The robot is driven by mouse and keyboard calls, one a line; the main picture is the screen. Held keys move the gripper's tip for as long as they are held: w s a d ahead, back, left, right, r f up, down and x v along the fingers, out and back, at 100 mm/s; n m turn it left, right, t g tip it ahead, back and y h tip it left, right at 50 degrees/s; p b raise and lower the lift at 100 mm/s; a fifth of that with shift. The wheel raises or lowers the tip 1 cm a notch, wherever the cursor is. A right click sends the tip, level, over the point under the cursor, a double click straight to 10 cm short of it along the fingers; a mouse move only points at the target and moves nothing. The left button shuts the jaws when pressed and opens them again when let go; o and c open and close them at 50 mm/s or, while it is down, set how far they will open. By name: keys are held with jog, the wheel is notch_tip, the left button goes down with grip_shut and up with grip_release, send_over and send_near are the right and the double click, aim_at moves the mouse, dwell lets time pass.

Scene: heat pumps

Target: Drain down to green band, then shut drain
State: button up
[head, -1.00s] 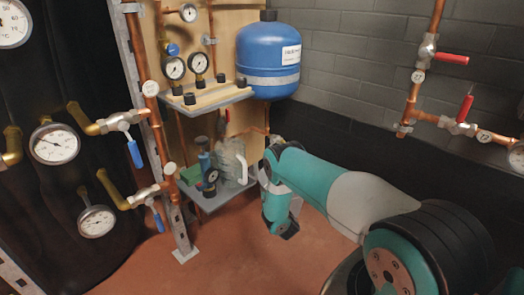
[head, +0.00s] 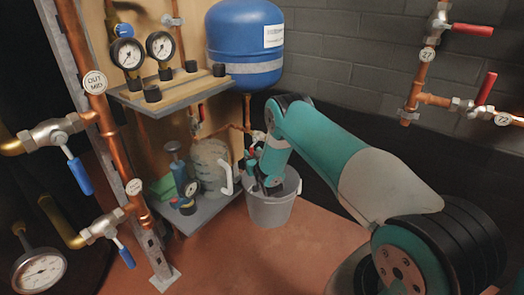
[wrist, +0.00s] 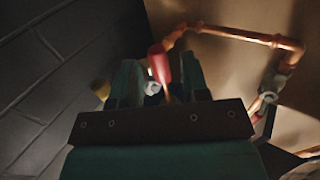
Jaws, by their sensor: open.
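My gripper (wrist: 160,88) is open, with its two fingers pointing away in the wrist view. A red lever handle (wrist: 159,64) shows between and just beyond the fingers; I cannot tell whether they touch it. In the head view my gripper (head: 262,172) is at the low copper pipe, over a grey bucket (head: 270,211) on the floor. The drain valve body is mostly hidden there by my arm. Two black-rimmed gauges (head: 128,53) (head: 160,45) stand on the upper shelf. No green band can be made out on their small dials.
A blue tank (head: 244,45) hangs above the bucket. Another valve (wrist: 268,97) is on the pipework at right in the wrist view. Red floor is open in front.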

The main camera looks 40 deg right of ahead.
jog(key=shift+x, duration=0.9)
jog(key=shift+c, duration=0.4)
grip_shut()
jog(key=shift+s+r, duration=0.1)
jog(key=shift+s+d+r+n+g+h+p, duration=0.2)
jog(key=shift+s+r+n+g+p, duration=0.6)
jog(key=shift+g+p, duration=1.15)
jog(key=shift+s+d+r+n+g+h+p, duration=0.15)
jog(key=shift+s+d+n+g+p, duration=0.3)
jog(key=shift+n+g+p, duration=1.4)
jog(key=shift+s+d+r+n+g+h+p, duration=0.2)
jog(key=shift+s+r+g+p, duration=0.45)
jog(key=shift+g+p, duration=1.35)
jog(key=shift+s+a+f+g+b, duration=0.1)
jog(key=shift+s+a+g+b, duration=0.05)
jog(key=shift+g+b, duration=0.55)
